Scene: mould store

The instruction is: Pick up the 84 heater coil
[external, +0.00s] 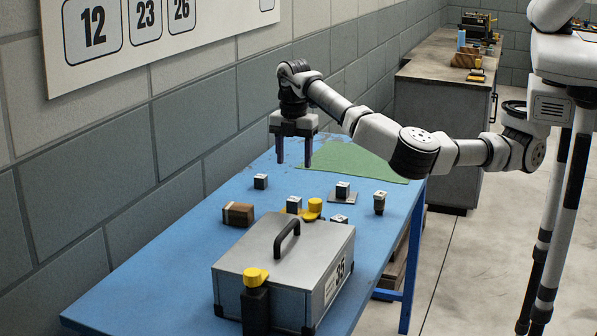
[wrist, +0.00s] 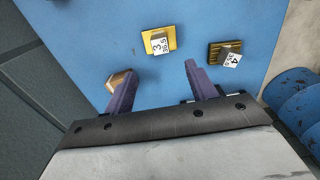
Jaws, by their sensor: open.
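My gripper (external: 294,164) is open and empty, pointing down above the far part of the blue table, near the wall. In the wrist view the two purple fingers of my gripper (wrist: 160,70) are apart with bare blue between them. Ahead of them is a tagged block on a yellow plate (wrist: 158,42), and to the right a tagged block on a striped plate (wrist: 228,58). A tan block (wrist: 119,80) shows by the left finger. In the external view several small dark blocks with pale tops stand about, including one (external: 261,182) near the wall. I cannot read 84 on any tag.
A large grey case (external: 240,272) with a black handle stands at the table's near end, with a yellow-topped black object (external: 256,300) before it. A brown block (external: 238,214) and a yellow knobbed object (external: 314,208) lie beyond. A green mat (external: 365,160) covers the far end.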

